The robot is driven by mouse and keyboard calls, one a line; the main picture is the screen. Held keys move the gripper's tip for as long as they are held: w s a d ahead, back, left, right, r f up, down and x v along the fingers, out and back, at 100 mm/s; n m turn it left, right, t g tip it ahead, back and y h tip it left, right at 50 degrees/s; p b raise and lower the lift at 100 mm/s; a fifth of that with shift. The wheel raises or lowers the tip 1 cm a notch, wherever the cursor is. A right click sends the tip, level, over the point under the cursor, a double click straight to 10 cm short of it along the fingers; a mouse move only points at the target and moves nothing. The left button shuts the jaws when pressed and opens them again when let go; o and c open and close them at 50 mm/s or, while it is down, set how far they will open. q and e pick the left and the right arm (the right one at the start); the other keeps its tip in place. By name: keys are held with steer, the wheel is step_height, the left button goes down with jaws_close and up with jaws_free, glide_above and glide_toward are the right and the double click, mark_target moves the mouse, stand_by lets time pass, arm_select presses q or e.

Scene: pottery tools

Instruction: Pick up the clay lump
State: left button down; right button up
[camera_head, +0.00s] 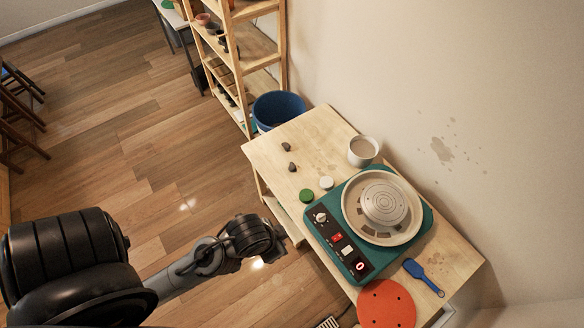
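Two small dark grey lumps that look like clay lie on the wooden table, one (287,146) near its far left part and the other (292,167) just in front of it. Nothing touches them. My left arm comes in from the lower left, and its gripper (282,236) is beside the table's left edge, in front of the lumps and apart from them. Its fingers are too dark and small to tell whether they are open or shut. My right gripper is out of view.
A teal pottery wheel (385,205) fills the table's middle right. A white cup (363,151), green disc (306,196), white disc (326,182), orange disc (387,305) and blue tool (423,277) surround it. A blue bucket (278,108) and wooden shelf (238,50) stand behind the table.

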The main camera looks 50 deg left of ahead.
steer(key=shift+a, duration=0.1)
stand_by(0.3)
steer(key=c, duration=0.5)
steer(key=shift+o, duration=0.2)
